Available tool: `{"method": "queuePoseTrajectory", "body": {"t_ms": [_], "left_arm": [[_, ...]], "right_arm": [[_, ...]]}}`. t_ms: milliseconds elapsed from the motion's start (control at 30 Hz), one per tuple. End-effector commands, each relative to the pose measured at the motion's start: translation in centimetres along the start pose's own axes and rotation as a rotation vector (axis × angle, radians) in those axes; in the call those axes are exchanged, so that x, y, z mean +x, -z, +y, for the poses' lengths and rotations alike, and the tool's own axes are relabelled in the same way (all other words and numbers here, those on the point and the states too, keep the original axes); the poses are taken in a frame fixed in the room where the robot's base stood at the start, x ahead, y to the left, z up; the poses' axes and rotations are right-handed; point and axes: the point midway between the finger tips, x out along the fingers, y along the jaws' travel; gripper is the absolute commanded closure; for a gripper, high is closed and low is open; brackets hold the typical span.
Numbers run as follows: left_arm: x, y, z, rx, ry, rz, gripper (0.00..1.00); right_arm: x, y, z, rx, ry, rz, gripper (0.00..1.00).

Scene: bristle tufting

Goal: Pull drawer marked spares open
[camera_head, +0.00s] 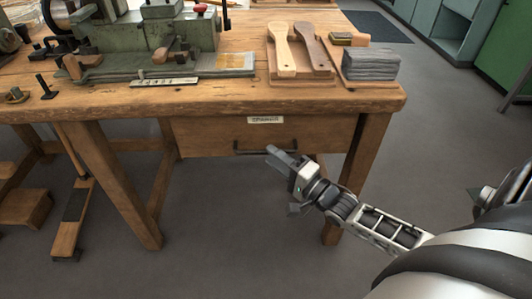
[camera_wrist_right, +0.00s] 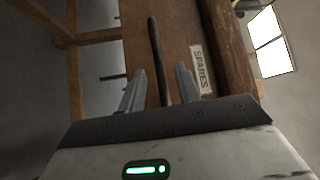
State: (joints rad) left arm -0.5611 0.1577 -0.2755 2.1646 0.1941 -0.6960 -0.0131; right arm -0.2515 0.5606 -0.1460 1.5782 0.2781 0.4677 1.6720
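The drawer (camera_head: 215,137) is a wooden front under the workbench top, and it looks shut. Its white label (camera_head: 265,119) is hard to read in the head view, but reads SPARES in the right wrist view (camera_wrist_right: 201,70). A dark bar handle (camera_head: 252,151) runs along the drawer's lower part. My right gripper (camera_head: 277,157) is at the handle's right end. In the right wrist view, its two fingers (camera_wrist_right: 160,85) stand apart, with the handle (camera_wrist_right: 156,45) between them and gaps on both sides. My left gripper is not in view.
The wooden workbench (camera_head: 330,98) carries a green machine (camera_head: 150,40), two wooden brush blanks (camera_head: 281,50) and a grey stack (camera_head: 370,64). Its legs (camera_head: 112,180) stand on either side of the drawer. The grey floor (camera_head: 220,230) before the drawer is clear.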

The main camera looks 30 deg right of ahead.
Motion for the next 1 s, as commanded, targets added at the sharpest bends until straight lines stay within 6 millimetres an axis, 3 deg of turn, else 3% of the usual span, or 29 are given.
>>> {"method": "queuePoseTrajectory", "body": {"t_ms": [200,600,733,1000], "left_arm": [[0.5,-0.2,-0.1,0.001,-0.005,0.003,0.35],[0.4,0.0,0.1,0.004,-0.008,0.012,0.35],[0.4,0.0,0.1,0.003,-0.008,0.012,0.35],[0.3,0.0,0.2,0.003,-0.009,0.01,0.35]], "right_arm": [[2.8,0.0,0.1,0.0,0.001,0.001,0.67],[3.5,0.0,0.0,0.0,-0.002,0.0,0.67],[3.5,0.0,0.0,0.0,-0.001,0.0,1.0],[3.5,-0.3,-0.1,0.001,-0.001,-0.003,1.0]]}}
